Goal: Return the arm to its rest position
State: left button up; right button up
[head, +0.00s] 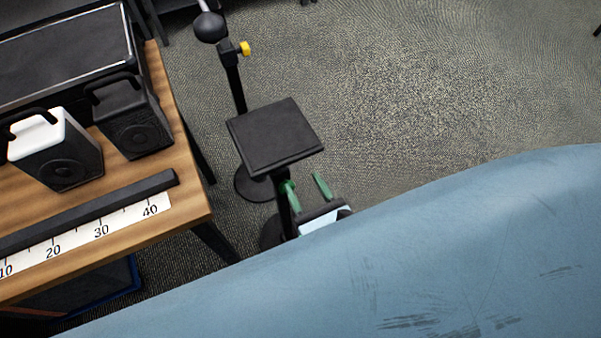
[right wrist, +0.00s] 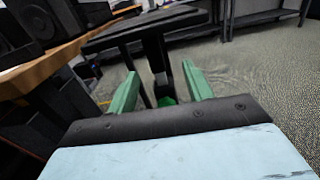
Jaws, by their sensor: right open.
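My right gripper (head: 306,190) shows in the head view just below and beside a black square platform on a post. Its two green fingers are apart and nothing shows between them. The right wrist view shows the same open gripper (right wrist: 163,90), with the black post standing beyond the fingers. My blue arm covers the lower right of the head view and hides what lies behind it. My left gripper is not in view.
The black platform (head: 275,137) stands close to the gripper. A wooden table (head: 190,190) at left bears black and white speaker-like boxes (head: 60,150) and a ruler strip (head: 100,232). A microphone-like stand (head: 235,85) rises behind the platform. Carpet at right (head: 430,90) is clear.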

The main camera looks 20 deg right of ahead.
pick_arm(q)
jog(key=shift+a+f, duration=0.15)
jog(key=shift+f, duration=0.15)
